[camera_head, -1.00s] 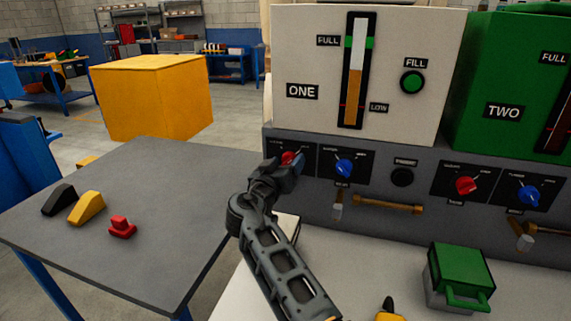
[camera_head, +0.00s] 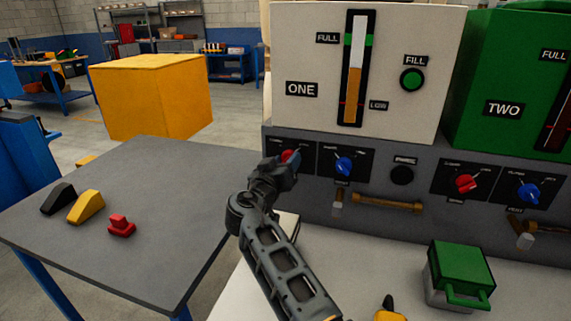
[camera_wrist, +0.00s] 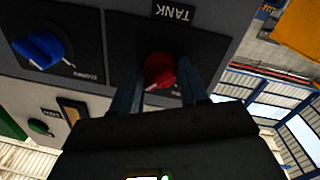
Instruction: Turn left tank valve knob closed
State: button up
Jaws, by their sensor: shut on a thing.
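The red left tank valve knob (camera_head: 288,156) is on the grey panel below the white tank marked ONE (camera_head: 375,75). In the wrist view the red knob (camera_wrist: 159,70) sits between the two fingers of my gripper (camera_wrist: 160,88), beneath an upside-down TANK label (camera_wrist: 174,13). My gripper (camera_head: 290,166) is shut on the knob. In the head view it hides much of the knob and its dial plate, so I cannot read the knob's setting there.
A blue knob (camera_head: 343,166) is just right of the red one. Farther right are another red knob (camera_head: 467,184) and blue knob (camera_head: 527,193). A green-lidded box (camera_head: 459,272) stands on the white counter. A grey table (camera_head: 130,190) with small coloured pieces is at left.

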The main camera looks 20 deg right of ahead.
jog(key=n, duration=0.6)
jog(key=n+t, duration=0.1)
jog(key=n, duration=1.1)
jog(key=shift+s+f+t+y, duration=0.1)
jog(key=shift+f+t+y, duration=0.2)
jog(key=shift+f+t, duration=0.1)
jog(key=shift+n, duration=0.3)
jog(key=o, duration=0.8)
jog(key=shift+c, duration=0.2)
jog(key=shift+o, duration=1.2)
jog(key=shift+r, duration=0.2)
jog(key=v, duration=0.7)
jog(key=shift+s+a+b, duration=0.2)
jog(key=shift+s+b, duration=0.1)
jog(key=shift+s, duration=0.05)
